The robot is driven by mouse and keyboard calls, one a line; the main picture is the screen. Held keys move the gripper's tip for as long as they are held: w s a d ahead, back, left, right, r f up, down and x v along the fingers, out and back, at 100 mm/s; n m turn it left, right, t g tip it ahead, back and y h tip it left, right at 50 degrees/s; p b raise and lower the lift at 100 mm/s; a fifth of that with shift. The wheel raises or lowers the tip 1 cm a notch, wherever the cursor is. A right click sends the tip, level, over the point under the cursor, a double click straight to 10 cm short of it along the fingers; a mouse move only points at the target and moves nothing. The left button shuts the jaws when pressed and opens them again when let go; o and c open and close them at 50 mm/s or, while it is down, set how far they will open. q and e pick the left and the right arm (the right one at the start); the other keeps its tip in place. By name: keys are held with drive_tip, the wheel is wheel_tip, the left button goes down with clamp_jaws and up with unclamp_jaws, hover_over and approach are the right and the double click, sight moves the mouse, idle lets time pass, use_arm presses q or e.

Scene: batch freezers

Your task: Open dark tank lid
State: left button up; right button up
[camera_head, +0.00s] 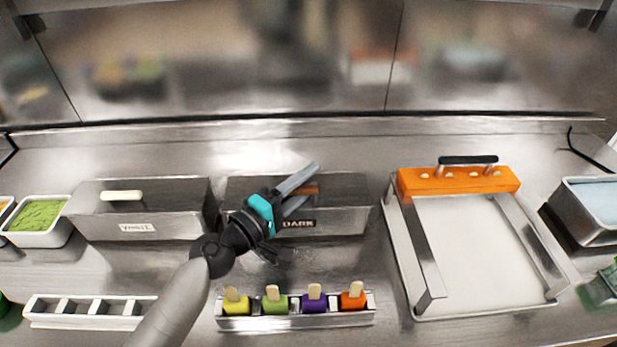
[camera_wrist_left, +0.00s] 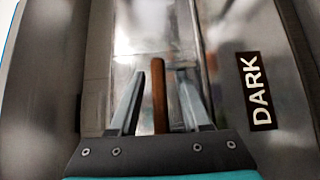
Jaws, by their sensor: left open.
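The dark tank (camera_head: 345,190) is a metal box with a closed metal lid and a black "DARK" label (camera_head: 299,223) on its front. The label also shows at the right in the left wrist view (camera_wrist_left: 254,90). The lid's brown handle (camera_head: 305,190) is partly hidden by my left gripper (camera_head: 308,183). In the left wrist view, the brown handle (camera_wrist_left: 158,95) stands between the two open fingers of the left gripper (camera_wrist_left: 160,98), with a gap showing on each side. My right gripper is in neither view.
A similar tank with a white handle (camera_head: 121,196) stands to the left. A rack of colored popsicles (camera_head: 295,322) is in front. A white tray (camera_head: 490,310) with an orange block (camera_head: 458,182) lies to the right. An empty white divided holder (camera_head: 90,322) is front left.

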use_arm(q)
drive_tip(key=shift+w+d, duration=0.2)
drive_tip(key=shift+d, duration=0.05)
drive_tip(key=shift+c, duration=0.3)
clamp_jaws()
idle(1.0)
